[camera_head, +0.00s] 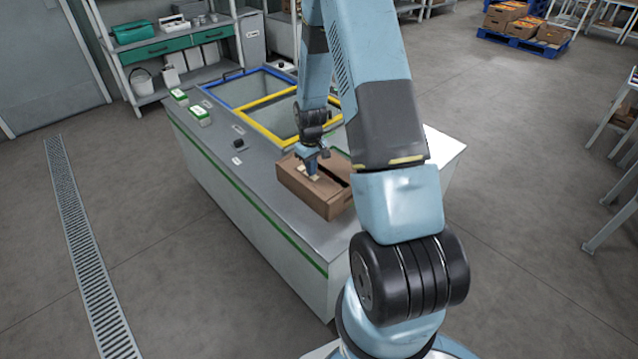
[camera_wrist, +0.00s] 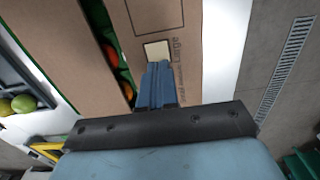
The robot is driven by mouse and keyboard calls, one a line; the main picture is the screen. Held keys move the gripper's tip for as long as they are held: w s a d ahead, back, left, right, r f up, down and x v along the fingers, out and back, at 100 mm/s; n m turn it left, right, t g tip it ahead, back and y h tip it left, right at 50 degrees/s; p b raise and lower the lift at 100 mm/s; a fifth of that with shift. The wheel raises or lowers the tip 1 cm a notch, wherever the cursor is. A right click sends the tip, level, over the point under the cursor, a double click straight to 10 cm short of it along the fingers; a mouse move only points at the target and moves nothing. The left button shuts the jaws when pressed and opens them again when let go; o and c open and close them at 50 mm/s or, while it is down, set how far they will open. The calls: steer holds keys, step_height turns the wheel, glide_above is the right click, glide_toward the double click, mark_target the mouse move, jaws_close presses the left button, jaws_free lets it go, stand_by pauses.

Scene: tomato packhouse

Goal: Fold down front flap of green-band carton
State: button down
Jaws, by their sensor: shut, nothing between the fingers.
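A brown cardboard carton (camera_head: 309,194) stands on the grey counter; I cannot make out a green band on it. In the wrist view, a printed flap (camera_wrist: 180,75) with the word "Large" and a cream label (camera_wrist: 157,50) lies across much of the top. Another brown panel (camera_wrist: 58,50) lies left of it. Red and green contents (camera_wrist: 112,55) show in the narrow gap between them. My gripper (camera_head: 313,178) is shut and empty, its tips (camera_wrist: 157,66) over the printed flap beside the label. I cannot tell whether they touch it.
Blue-framed (camera_head: 232,93) and yellow-framed (camera_head: 262,122) bins are set into the counter (camera_head: 215,165) behind the carton. Small green-and-white boxes (camera_head: 200,115) sit at its left side. My arm hides part of the counter's right side. The floor to the left is clear.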

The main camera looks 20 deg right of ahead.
steer(key=shift+d+f, duration=0.1)
steer(key=shift+f, duration=0.1)
steer(key=shift+r, duration=0.1)
step_height(320, 180, up, 8)
stand_by(0.9)
stand_by(0.3)
